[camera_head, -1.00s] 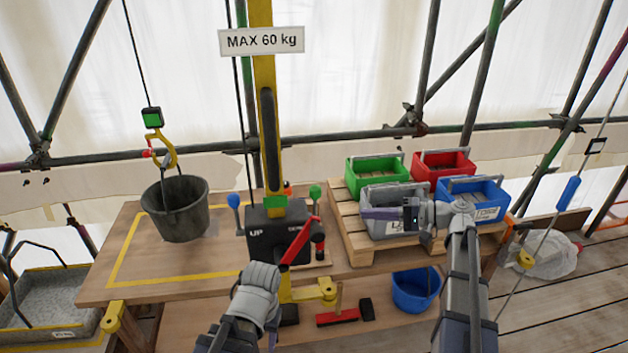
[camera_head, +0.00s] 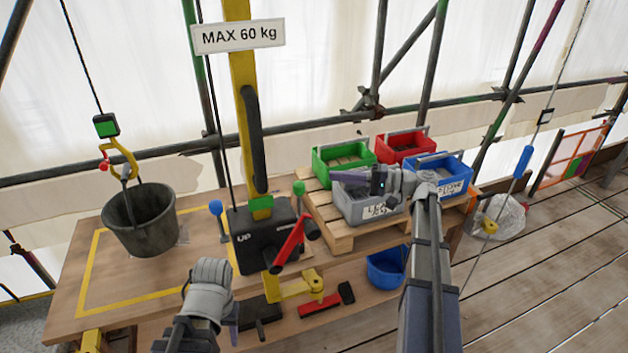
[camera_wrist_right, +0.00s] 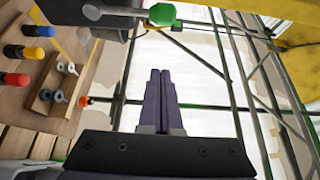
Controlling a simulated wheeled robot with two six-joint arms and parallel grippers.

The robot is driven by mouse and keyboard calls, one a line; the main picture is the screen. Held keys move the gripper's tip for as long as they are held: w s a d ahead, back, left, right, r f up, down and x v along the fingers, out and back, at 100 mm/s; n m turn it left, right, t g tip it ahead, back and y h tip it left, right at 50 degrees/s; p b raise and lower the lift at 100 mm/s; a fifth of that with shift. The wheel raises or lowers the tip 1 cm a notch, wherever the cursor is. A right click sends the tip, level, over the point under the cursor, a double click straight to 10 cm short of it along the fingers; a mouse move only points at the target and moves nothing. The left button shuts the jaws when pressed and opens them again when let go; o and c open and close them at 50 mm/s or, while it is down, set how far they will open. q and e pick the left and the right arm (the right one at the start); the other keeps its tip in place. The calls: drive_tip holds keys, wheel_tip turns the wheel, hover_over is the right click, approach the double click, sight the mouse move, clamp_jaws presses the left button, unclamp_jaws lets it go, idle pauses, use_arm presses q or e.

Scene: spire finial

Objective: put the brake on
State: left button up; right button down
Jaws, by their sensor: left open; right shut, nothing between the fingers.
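The black hoist box (camera_head: 262,235), marked "UP", sits on the yellow post above the bench. A red lever (camera_head: 289,243) slants up to the right across its front, with a black grip at its right. A blue-knobbed lever (camera_head: 216,208) stands at its left and a green-knobbed one (camera_head: 299,188) at its right. Which is the brake, I cannot tell. My left gripper (camera_head: 235,318) is open in front of and below the box, touching nothing visible; its fingers are mostly hidden. My right gripper (camera_head: 350,177) is shut and empty, pointing left above the grey crate; its fingers (camera_wrist_right: 160,100) fill the wrist view's middle.
A black bucket (camera_head: 139,220) hangs from a yellow hook at the left over the bench. Green (camera_head: 343,160), red (camera_head: 404,145), blue (camera_head: 440,172) and grey (camera_head: 364,205) crates stand on a pallet at the right. Below are a blue bucket (camera_head: 386,268) and a red brush (camera_head: 318,305).

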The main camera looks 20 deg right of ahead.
sight(300, 202)
drive_tip(key=a, duration=0.9)
drive_tip(key=shift+w, duration=0.3)
drive_tip(key=shift+a, duration=0.2)
